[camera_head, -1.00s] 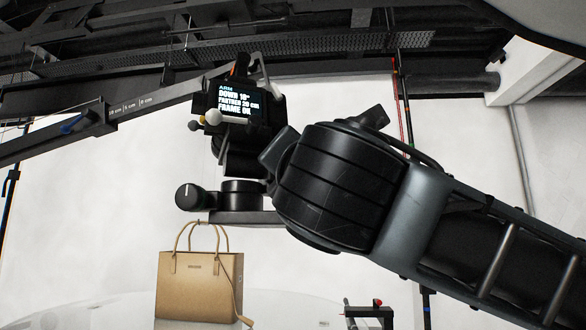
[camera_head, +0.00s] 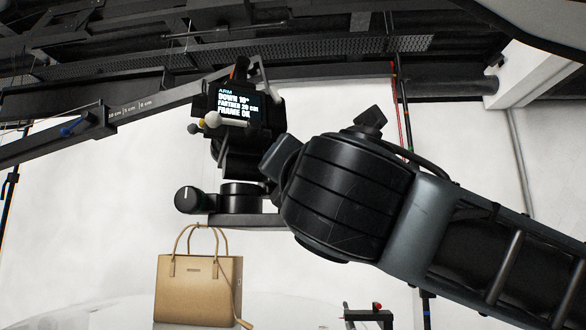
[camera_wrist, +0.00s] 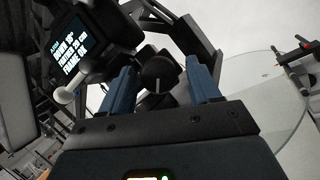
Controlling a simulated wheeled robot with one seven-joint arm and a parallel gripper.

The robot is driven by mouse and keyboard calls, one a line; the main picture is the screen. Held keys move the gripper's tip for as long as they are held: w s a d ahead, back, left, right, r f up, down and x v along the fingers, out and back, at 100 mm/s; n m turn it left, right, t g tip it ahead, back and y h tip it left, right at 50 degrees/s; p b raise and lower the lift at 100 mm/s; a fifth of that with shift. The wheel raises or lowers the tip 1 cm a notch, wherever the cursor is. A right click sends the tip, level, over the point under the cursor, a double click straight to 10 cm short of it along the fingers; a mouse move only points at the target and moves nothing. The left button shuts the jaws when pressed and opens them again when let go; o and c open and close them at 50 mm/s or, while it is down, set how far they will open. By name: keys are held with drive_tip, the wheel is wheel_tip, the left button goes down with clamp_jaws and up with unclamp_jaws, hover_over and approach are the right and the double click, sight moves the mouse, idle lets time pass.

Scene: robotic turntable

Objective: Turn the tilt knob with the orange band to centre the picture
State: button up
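A black camera head hangs from the boom with a lit screen (camera_head: 238,107) reading "DOWN 10°", a 20 cm line and "FRAME OK". Below it is a round black knob (camera_head: 191,200) with a white line on its face. I cannot tell whether this is the same knob, and no orange band shows clearly on either.
A tan handbag (camera_head: 198,290) stands on the pale round turntable (camera_head: 95,315) below. The boom (camera_head: 60,130) runs in from the left. A small black device (camera_head: 370,316) with a red top sits at lower right. Pale knobs (camera_head: 212,119) stick out near the screen.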

drive_tip(key=shift+b+v, duration=0.35)
drive_tip(key=shift+v, duration=3.55)
